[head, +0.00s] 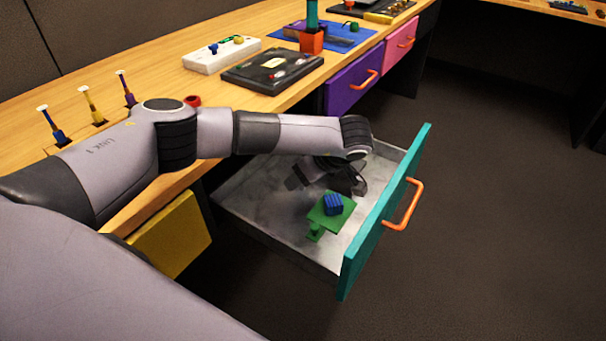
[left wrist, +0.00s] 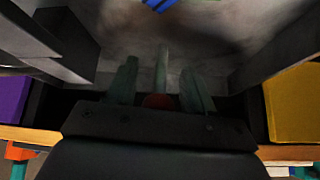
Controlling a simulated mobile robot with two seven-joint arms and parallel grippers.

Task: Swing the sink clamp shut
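A ribbed blue block (head: 333,204) sits on a green plate (head: 322,217) in the open drawer. A small green piece (head: 315,234) shows at the plate's near edge. No part is clearly recognisable as the sink clamp at this size. In the left wrist view only the blue block's edge (left wrist: 160,4) shows at the top. My left gripper (head: 328,184) is over the drawer, behind the blue block and apart from it. Its dark fingers look spread, with no held object visible; they also show in the left wrist view (left wrist: 160,88). My right gripper is not in view.
The drawer's teal front (head: 385,215) has an orange handle (head: 404,205). Purple (head: 353,83) and yellow (head: 172,235) fronts flank it. A black panel (head: 272,70), a white box (head: 222,54) and an orange cup (head: 312,41) stand on the wooden desk. The floor at right is clear.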

